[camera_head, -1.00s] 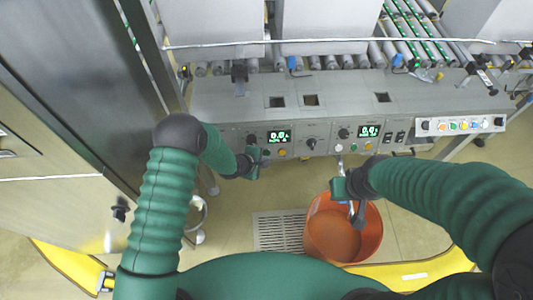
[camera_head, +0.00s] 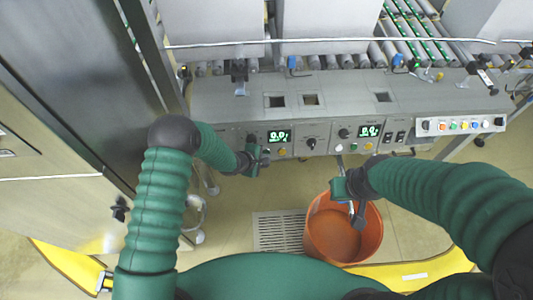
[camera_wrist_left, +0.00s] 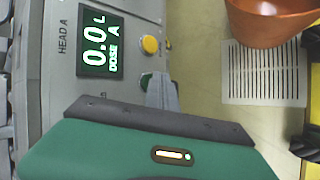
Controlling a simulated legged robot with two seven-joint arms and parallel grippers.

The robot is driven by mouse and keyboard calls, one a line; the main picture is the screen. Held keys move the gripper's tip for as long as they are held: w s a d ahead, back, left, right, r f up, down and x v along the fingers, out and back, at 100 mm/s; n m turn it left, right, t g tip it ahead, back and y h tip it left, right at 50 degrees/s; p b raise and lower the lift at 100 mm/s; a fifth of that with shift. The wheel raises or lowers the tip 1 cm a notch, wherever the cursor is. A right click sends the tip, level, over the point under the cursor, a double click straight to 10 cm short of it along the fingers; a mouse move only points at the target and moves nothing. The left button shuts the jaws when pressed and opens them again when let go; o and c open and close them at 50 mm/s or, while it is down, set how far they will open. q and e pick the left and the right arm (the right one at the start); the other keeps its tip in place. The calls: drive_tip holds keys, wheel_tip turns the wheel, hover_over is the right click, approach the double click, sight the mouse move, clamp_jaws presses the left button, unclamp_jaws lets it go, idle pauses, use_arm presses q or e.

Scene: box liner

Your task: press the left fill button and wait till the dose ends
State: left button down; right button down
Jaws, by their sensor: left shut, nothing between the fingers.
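The left panel section, marked HEAD A, has a lit display (camera_head: 279,136) that reads 0.0 L, DOSE A in the left wrist view (camera_wrist_left: 102,44). Beside the display sit a yellow button (camera_wrist_left: 150,44) and a green button (camera_wrist_left: 146,80). My left gripper (camera_head: 262,160) is shut and empty at the panel front. Its grey fingertips (camera_wrist_left: 160,92) are right by the green button and partly hide it; I cannot tell whether they touch it. My right gripper (camera_head: 352,206) is at the orange bucket (camera_head: 333,232), with its fingers over the rim; its grip is unclear.
A second display (camera_head: 369,131) and more buttons are on the right panel section. A strip of coloured buttons (camera_head: 460,125) sits farther right. A floor grate (camera_head: 279,232) lies left of the bucket. A steel cabinet (camera_head: 75,80) stands at the left.

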use_arm(q)
drive_tip(key=shift+w, duration=0.2)
idle(0.5)
drive_tip(key=shift+s+r+p, duration=0.2)
drive_tip(key=shift+s+p, duration=0.35)
drive_tip(key=shift+s, duration=0.2)
drive_tip(key=s+p, duration=0.1)
drive_tip(key=s+r+p, duration=0.1)
drive_tip(key=s, duration=0.1)
drive_tip(key=s+p, duration=0.1)
drive_tip(key=shift+s+d+r, duration=0.2)
drive_tip(key=shift+s+r, duration=0.15)
